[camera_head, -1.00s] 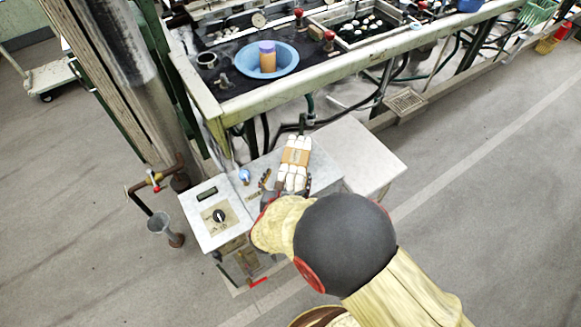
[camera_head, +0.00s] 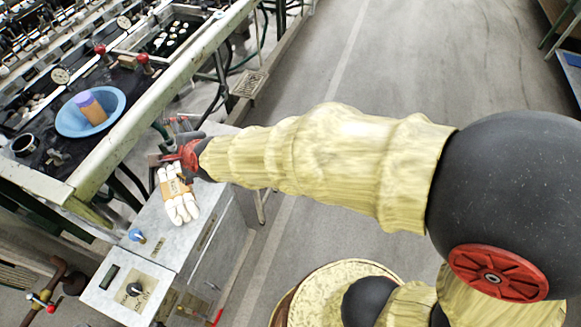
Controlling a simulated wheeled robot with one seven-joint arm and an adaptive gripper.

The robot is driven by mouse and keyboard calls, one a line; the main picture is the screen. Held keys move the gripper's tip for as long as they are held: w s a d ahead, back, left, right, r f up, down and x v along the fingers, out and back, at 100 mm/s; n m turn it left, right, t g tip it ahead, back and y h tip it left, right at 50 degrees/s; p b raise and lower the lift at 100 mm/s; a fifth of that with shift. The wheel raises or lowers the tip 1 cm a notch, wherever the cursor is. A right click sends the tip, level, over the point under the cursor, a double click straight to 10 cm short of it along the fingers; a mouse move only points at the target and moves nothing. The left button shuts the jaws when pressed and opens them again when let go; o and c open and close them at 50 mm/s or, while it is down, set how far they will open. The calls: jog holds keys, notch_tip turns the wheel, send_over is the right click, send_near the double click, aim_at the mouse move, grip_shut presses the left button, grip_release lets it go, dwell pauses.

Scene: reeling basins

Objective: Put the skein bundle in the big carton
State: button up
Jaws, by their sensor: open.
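My yellow-sleeved arm reaches across from the right. No big carton shows in this view.
The basin bench's pale rail (camera_head: 150,110) runs just behind the cabinet. A blue bowl (camera_head: 70,122) with an orange and purple container (camera_head: 90,108) stands on the bench. A knob panel (camera_head: 128,288) is at the cabinet's near end. Open floor (camera_head: 340,70) lies to the right.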

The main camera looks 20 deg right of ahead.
jog(key=s+d+r+n+g+h, duration=0.1)
jog(key=s+d+r+n, duration=0.3)
jog(key=d, duration=0.6)
jog(key=s+d+r+n+g+h, duration=0.1)
jog(key=s+d+r+n, duration=0.3)
jog(key=s+d+n, duration=0.5)
jog(key=shift+s+d+r+n+h, duration=0.15)
jog(key=shift+s+d+n+h, duration=0.15)
jog(key=shift+s+d, duration=0.5)
jog(key=shift+o, duration=0.4)
jog(key=s+d+n+g+h, duration=0.1)
jog(key=s+d+n+h, duration=0.1)
jog(key=s+d+n, duration=0.2)
jog(key=s+d, duration=0.3)
jog(key=s, duration=0.2)
jog(key=shift+d+g, duration=0.25)
jog(key=shift+g, duration=0.15)
jog(key=shift+c, duration=0.6)
